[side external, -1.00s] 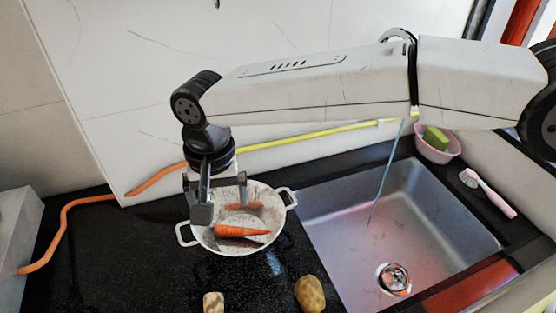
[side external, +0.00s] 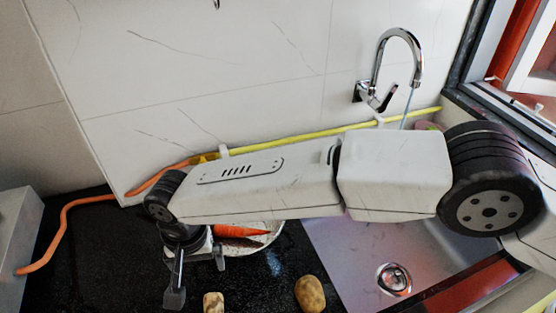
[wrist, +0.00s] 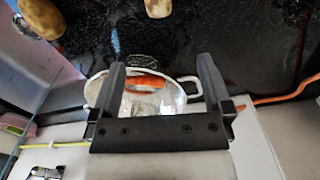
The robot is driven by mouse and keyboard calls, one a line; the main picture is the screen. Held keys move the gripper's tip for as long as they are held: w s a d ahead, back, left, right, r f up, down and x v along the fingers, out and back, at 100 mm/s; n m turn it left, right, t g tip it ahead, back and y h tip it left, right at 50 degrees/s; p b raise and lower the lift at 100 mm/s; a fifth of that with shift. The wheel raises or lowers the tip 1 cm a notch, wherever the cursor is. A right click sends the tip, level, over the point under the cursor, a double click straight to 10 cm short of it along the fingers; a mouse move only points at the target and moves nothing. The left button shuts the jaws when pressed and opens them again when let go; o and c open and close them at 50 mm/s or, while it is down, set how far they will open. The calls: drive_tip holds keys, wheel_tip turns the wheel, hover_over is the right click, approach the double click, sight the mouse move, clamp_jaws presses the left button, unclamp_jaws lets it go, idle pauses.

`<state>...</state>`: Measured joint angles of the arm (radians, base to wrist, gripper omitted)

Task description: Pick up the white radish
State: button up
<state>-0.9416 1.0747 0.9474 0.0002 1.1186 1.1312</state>
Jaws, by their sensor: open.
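The white radish (side external: 213,302) looks like a short, pale stub with brownish marks, lying on the black counter at the bottom edge of the side view, partly cut off. It also shows at the top of the wrist view (wrist: 157,8). My gripper (side external: 198,280) is open and empty, above the counter just behind and left of the radish. In the wrist view my gripper (wrist: 161,65) has its fingers wide apart, with the radish beyond the fingertips and not between them.
A potato (side external: 309,293) lies right of the radish. A white two-handled colander (side external: 266,247) holding a carrot (side external: 240,231) stands behind, partly hidden by my arm. The steel sink (side external: 345,265) is at right. An orange hose (side external: 64,225) runs along the left. Counter left of the radish is clear.

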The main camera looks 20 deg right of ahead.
sight(212, 297)
drive_tip(key=shift+d+f, duration=0.1)
drive_tip(key=shift+f, duration=7.8)
drive_tip(key=c, duration=1.3)
drive_tip(key=shift+r, duration=0.15)
